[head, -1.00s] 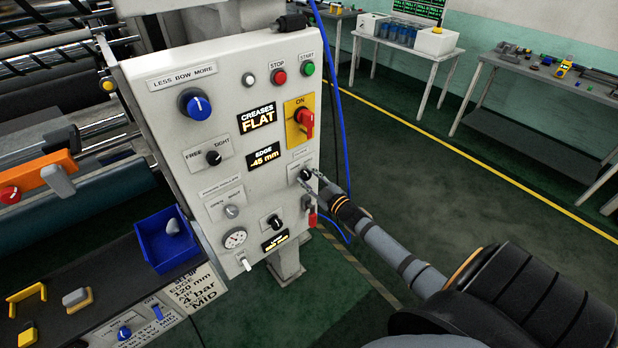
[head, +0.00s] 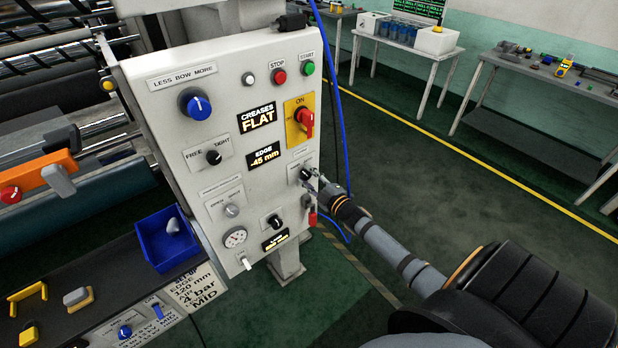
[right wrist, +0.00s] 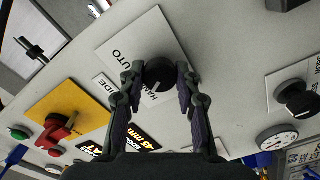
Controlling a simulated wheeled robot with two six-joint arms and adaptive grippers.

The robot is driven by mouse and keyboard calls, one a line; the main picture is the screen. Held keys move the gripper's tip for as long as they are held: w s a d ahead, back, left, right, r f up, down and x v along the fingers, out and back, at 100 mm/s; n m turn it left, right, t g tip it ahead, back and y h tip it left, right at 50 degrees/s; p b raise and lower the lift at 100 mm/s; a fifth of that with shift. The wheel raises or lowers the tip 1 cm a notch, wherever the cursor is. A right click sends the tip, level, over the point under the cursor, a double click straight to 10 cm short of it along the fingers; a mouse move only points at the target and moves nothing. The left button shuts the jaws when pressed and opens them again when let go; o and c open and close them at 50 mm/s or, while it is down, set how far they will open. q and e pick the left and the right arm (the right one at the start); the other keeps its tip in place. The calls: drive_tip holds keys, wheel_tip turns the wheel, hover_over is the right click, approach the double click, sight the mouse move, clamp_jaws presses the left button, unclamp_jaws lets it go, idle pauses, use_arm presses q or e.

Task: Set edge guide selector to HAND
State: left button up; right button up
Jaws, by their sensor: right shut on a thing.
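The edge guide selector is a black round knob (right wrist: 158,74) on a white plate (right wrist: 142,42) lettered AUTO and HAND. In the right wrist view its white pointer mark lies on the side by the word HAND. My right gripper (right wrist: 160,84) has its two fingers on opposite sides of the knob and is shut on it. In the head view the right gripper (head: 313,180) reaches the panel's right edge and partly hides the selector and its plate. My left gripper is in neither current view.
The panel (head: 228,112) carries the red ON switch (head: 306,121) above the selector, plus other knobs and a gauge (head: 235,237). An EDGE display (head: 266,154) reads -45 mm. A blue cable (head: 345,130) hangs behind the panel.

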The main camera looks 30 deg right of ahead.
drive_tip(key=o, duration=1.2)
drive_tip(key=shift+c, duration=0.2)
drive_tip(key=shift+s, duration=0.1)
drive_tip(key=s, duration=1.1)
drive_tip(key=shift+s+d, duration=0.4)
drive_tip(key=shift+d, duration=0.05)
